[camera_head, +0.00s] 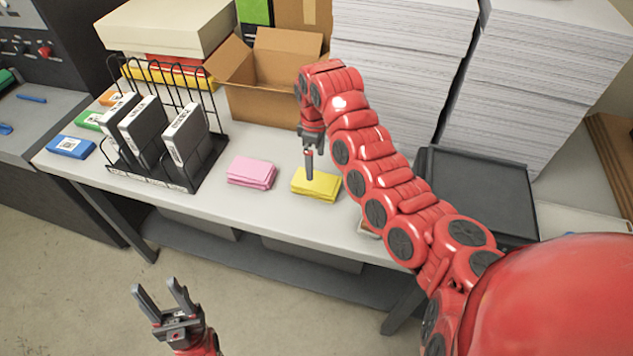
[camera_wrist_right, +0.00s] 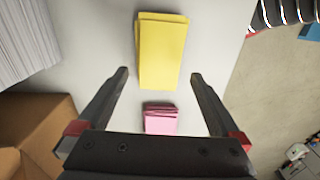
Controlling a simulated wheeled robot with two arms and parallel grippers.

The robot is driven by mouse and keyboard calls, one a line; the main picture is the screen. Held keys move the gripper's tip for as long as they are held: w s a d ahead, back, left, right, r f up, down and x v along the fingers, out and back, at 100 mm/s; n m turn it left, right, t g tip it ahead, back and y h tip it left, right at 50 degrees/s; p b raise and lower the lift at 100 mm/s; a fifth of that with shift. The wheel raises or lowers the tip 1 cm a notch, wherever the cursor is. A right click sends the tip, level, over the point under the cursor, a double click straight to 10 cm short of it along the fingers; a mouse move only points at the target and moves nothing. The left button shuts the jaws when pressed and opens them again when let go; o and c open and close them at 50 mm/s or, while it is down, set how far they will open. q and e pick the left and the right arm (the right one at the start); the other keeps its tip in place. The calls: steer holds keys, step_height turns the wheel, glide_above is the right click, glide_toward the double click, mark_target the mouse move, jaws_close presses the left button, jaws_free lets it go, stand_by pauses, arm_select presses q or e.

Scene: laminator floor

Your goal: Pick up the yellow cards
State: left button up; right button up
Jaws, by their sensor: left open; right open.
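A small stack of yellow cards (camera_head: 316,185) lies on the white table, right of a stack of pink cards (camera_head: 252,173). My right gripper (camera_head: 309,172) points down over the yellow cards in the head view. In the right wrist view its two fingers (camera_wrist_right: 159,74) are spread apart with nothing between them. The yellow cards (camera_wrist_right: 162,50) show ahead of and between the fingertips there, and the pink cards (camera_wrist_right: 160,118) show nearer the palm. I cannot tell the exact height above the cards. My left gripper (camera_head: 161,290) is open and empty, low in front of the table.
A black wire rack (camera_head: 190,165) with several grey boxes stands left of the pink cards. An open cardboard box (camera_head: 268,80) is behind the cards. Tall paper stacks (camera_head: 400,60) and a black tray (camera_head: 480,185) are at right. The front table strip is clear.

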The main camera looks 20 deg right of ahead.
mark_target(317, 179)
step_height(317, 179, down, 3)
steer(key=shift+s+f+p, duration=0.1)
steer(key=shift+p, duration=0.5)
step_height(317, 179, down, 5)
steer(key=p, duration=0.3)
steer(key=shift+d, duration=0.15)
steer(key=shift+f, duration=0.3)
steer(key=c, duration=1.4)
steer(key=shift+r, duration=0.15)
